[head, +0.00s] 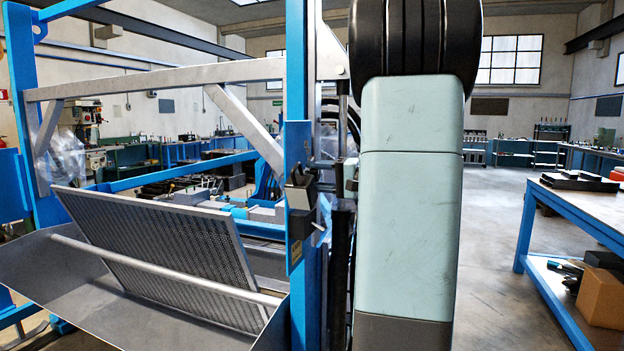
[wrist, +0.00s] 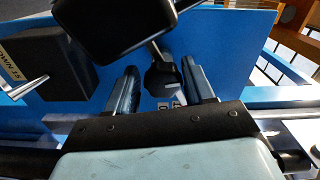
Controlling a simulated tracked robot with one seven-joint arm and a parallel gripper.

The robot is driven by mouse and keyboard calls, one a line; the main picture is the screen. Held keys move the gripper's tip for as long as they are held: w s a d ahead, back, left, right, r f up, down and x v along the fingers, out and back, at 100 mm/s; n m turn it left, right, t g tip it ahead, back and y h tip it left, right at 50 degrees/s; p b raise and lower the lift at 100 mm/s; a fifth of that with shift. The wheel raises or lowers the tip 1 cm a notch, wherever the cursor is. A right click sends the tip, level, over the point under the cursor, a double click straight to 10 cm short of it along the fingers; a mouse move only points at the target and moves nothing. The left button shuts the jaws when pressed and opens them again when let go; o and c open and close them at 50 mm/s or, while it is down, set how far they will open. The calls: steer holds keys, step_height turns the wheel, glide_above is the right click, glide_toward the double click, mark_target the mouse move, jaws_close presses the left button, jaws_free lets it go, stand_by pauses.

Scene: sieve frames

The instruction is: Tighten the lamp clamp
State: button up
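In the wrist view, the two fingers of my gripper (wrist: 160,88) stand apart, one on each side of a small dark knob (wrist: 163,78). The knob sits at the end of a grey stem that runs up beside a large black block (wrist: 112,25), perhaps the lamp. The knob looks closer to the right finger; I cannot tell whether either finger touches it. In the head view, a small dark and grey fitting (head: 299,196) is on the blue post (head: 298,130). My gripper is not clearly visible there, and my pale green arm covers the middle right.
A dark box with lettering (wrist: 52,62) and a bent metal rod (wrist: 24,88) are left of the fingers, against a blue plate (wrist: 232,45). A perforated sieve panel (head: 180,255) leans in a metal trough at left. A blue workbench (head: 572,210) stands right; floor between is clear.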

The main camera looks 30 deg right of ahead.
steer(key=v, duration=1.3)
steer(key=shift+s+d, duration=0.25)
steer(key=shift+s, duration=0.05)
